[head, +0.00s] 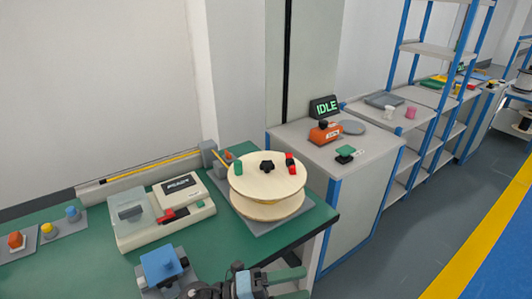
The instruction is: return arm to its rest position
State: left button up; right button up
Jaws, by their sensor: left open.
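My left gripper (303,284) shows at the bottom edge, right of the middle, in the head view. Its two green fingers are apart, with nothing visible between them. It is in front of the green table's near right corner, below the wooden spool (267,187). The lower part of my left arm is cut off by the picture's bottom edge. My right gripper is not in view.
On the green table (75,272) stand a spool, a white machine marked "READY" (160,210) and a blue block on a grey base (160,264). A grey cabinet (350,190) with an "IDLE" display (324,107) stands behind right. Clear floor (420,240) lies at right.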

pick_arm(q)
jog(key=s+a+f+n+t+y, duration=0.2)
jog(key=a+f+n+t+y, duration=1.05)
jog(key=n, duration=1.05)
jog(key=s+a+f+n+g+y, duration=0.2)
jog(key=s+a+f, duration=0.4)
jog(key=s, duration=0.3)
jog(key=s+a+f+n+g+y, duration=0.3)
jog(key=s+a+f+n, duration=0.3)
jog(key=s, duration=0.3)
jog(key=shift+s+a+f+n+g, duration=0.25)
jog(key=shift+a+f+n+g, duration=0.15)
jog(key=shift+a+n+g, duration=0.2)
